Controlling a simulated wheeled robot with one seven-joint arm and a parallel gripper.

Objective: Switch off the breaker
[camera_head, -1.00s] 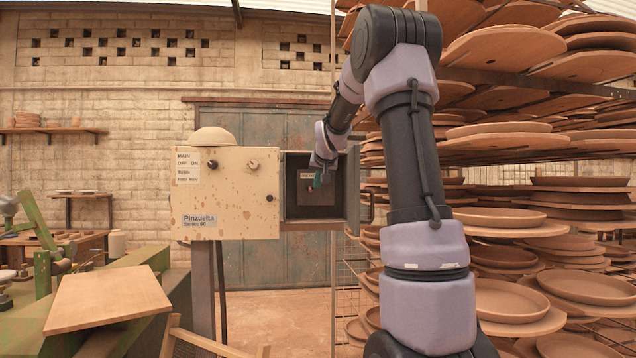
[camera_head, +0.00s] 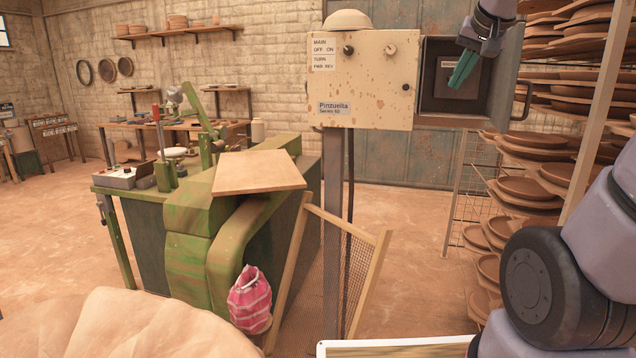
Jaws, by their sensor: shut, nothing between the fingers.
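A cream control panel (camera_head: 362,95) with rust spots stands on a post and carries the labels MAIN OFF ON and TURN FWD REV. It has a dark knob (camera_head: 348,49) and a pale knob (camera_head: 390,49). To its right is an open grey box (camera_head: 432,55) with a dark inner plate (camera_head: 443,88) and a small label. A breaker switch on this plate cannot be made out; my fingers cover part of it. My gripper (camera_head: 459,80) has teal fingers, shut and empty, pointing down-left in front of the plate. Contact cannot be told.
A green machine (camera_head: 200,240) with a tan board (camera_head: 258,171) on top stands left of the post. A wooden mesh frame (camera_head: 375,285) leans below the panel. Racks of clay plates (camera_head: 560,190) fill the right side. Open floor (camera_head: 425,220) lies behind the post.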

